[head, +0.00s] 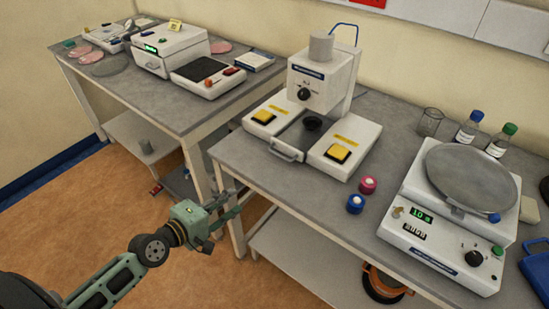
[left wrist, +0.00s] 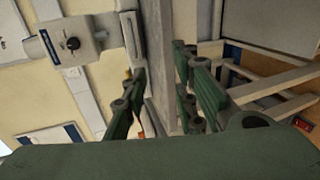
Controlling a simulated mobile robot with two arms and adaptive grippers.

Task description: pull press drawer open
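The white tablet press (head: 322,78) stands on the grey bench, with a dark round knob on its head and two yellow buttons on its base. Its drawer (head: 296,137) is a grey strip between the button blocks. The drawer's bar handle (head: 287,152) faces the bench's front edge, and the drawer looks pushed in. My left gripper (head: 233,201) is in front of the bench edge, left of and below the handle, touching nothing visible. In the left wrist view its green fingers (left wrist: 161,68) are apart with nothing gripped. My right gripper is out of view.
Pink (head: 368,185) and blue (head: 355,204) jars stand right of the press, near the bench edge. A balance-like device (head: 440,237) stands farther right. Another bench (head: 140,92) with instruments is at left.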

